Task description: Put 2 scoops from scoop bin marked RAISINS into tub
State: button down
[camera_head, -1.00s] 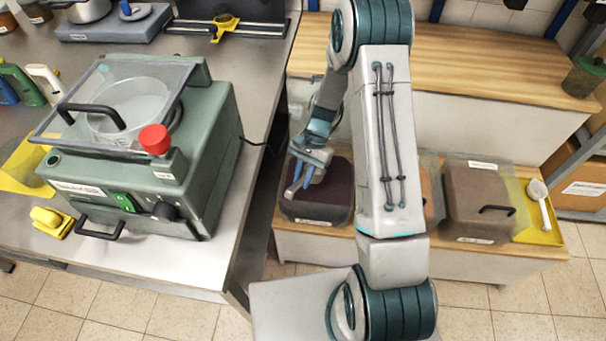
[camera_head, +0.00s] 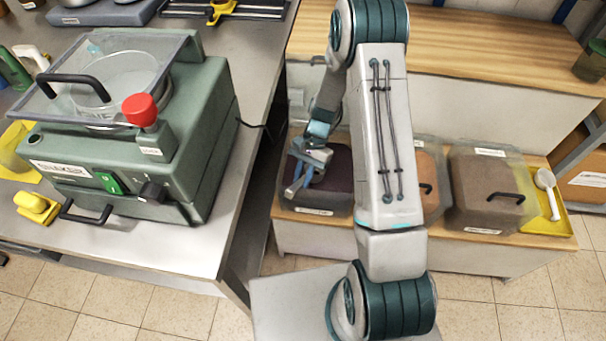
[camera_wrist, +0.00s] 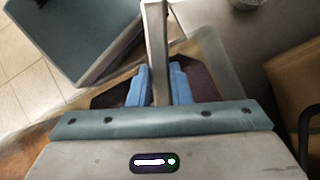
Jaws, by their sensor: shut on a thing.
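A bin with dark purple-brown contents (camera_head: 335,165) stands at the left end of the low wooden shelf. The label on its front (camera_head: 314,211) is too small to read. My gripper (camera_head: 302,178) is above this bin. In the wrist view my gripper's blue fingers (camera_wrist: 158,84) are shut on a narrow grey bar (camera_wrist: 156,45), which looks like a scoop handle. The scoop's bowl end cannot be made out. The dark contents show behind the fingers. I cannot pick out the tub for certain.
A bin with orange-brown contents (camera_head: 428,172), partly behind my arm, and a brown bin (camera_head: 488,180) stand farther right. A white scoop (camera_head: 547,183) lies on a yellow tray (camera_head: 562,228). A green machine (camera_head: 195,150) with a clear lid stands on the steel table (camera_head: 220,257) at left.

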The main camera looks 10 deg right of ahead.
jog(key=f+b, duration=0.1)
jog(key=w+d+f+b, duration=0.1)
jog(key=f, duration=0.1)
jog(key=w+d+f+b, duration=0.1)
jog(key=shift+w+d+f, duration=0.15)
jog(key=shift+w, duration=0.05)
jog(key=shift+w+d+f+t+h, duration=0.15)
jog(key=shift+w+d+t, duration=0.05)
jog(key=shift+w+d, duration=0.35)
jog(key=shift+w+d+f+t+h, duration=0.15)
jog(key=shift+w+d+t, duration=0.05)
jog(key=shift+w+d, duration=0.35)
jog(key=shift+w+a+r+t+h+b, duration=0.1)
jog(key=shift+a+t+h+b, duration=0.1)
jog(key=shift+t+h+b, duration=0.45)
jog(key=shift+r+p, duration=0.35)
jog(key=shift+s+a+r+t+h+p, duration=0.1)
jog(key=shift+s+r+t+h+p, duration=0.05)
jog(key=shift+r+p, duration=0.4)
jog(key=shift+s+a+r+t+h+p, duration=0.1)
jog(key=shift+r+p, duration=0.2)
jog(key=shift+r, duration=0.4)
notch_tip(320, 180, up, 10)
jog(key=s+t+p, duration=0.1)
jog(key=p, duration=0.6)
jog(key=shift+a+r+h, duration=0.15)
jog(key=shift+a+h, duration=0.25)
jog(key=shift+a, duration=0.05)
